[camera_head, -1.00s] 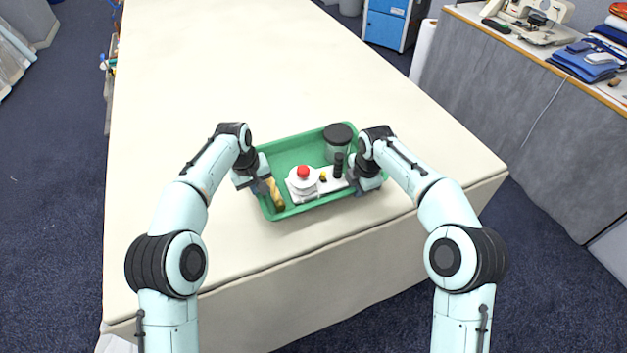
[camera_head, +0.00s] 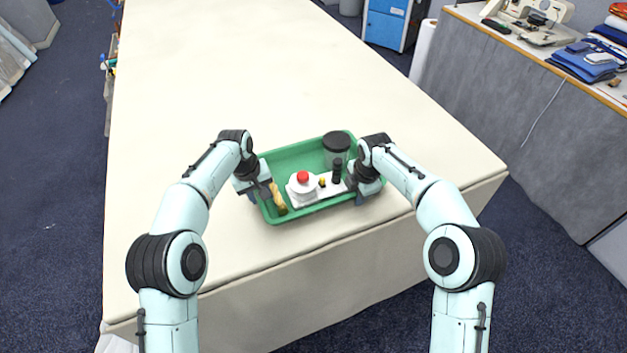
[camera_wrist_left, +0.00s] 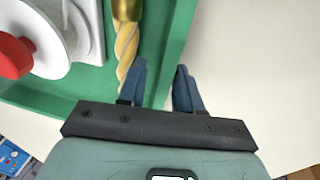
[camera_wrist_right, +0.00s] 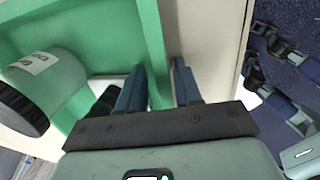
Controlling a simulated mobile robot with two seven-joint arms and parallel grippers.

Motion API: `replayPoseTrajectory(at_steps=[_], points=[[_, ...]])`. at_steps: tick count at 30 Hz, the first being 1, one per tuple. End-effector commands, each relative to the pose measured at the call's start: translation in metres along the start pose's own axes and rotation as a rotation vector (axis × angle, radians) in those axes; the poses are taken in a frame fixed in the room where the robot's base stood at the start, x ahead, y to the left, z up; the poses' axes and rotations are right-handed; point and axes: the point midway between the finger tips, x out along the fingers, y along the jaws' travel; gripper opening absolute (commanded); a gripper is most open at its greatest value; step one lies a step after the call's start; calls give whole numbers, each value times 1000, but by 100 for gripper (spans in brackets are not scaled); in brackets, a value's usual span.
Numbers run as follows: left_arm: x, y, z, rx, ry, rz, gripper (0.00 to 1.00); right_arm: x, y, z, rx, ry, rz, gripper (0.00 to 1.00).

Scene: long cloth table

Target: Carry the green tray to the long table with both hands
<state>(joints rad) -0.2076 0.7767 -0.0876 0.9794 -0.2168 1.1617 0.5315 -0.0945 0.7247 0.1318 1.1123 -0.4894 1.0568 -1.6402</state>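The green tray (camera_head: 297,160) rests on, or just above, the near part of the long table (camera_head: 215,75). My left gripper (camera_head: 262,192) is at its left wall; in the left wrist view the fingers (camera_wrist_left: 160,88) stand open, one inside and one outside the wall, with a gap. My right gripper (camera_head: 360,192) is at the right wall; in the right wrist view its fingers (camera_wrist_right: 159,85) also stand apart on both sides of the wall. The tray holds a dark-lidded canister (camera_head: 336,150), a white piece with red knob (camera_head: 302,187), a black cylinder (camera_head: 337,172) and a twisted golden stick (camera_head: 278,198).
The table is bare beyond the tray, and its near edge lies just in front of it. A grey-sided counter (camera_head: 540,110) with folded blue cloth (camera_head: 585,62) stands at the right. A blue cabinet (camera_head: 390,22) is at the back.

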Motion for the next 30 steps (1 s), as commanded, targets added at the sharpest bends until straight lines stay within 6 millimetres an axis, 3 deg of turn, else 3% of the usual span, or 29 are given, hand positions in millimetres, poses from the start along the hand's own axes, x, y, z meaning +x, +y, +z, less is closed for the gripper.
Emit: replayPoseTrajectory(at_steps=[15, 20, 26, 30], points=[[-68, 0, -1, -1, 4, 2, 34, 0, 0, -1, -1, 1, 1, 34], [-78, 0, 0, -1, 2, 1, 34, -1, 0, -1, -1, 1, 1, 34], [-80, 0, 0, -1, 2, 0, 34, -24, 1, -1, -1, 0, 5, 34], [-80, 0, 0, -1, 2, 0, 34, -55, 1, -1, -1, 0, 6, 34]])
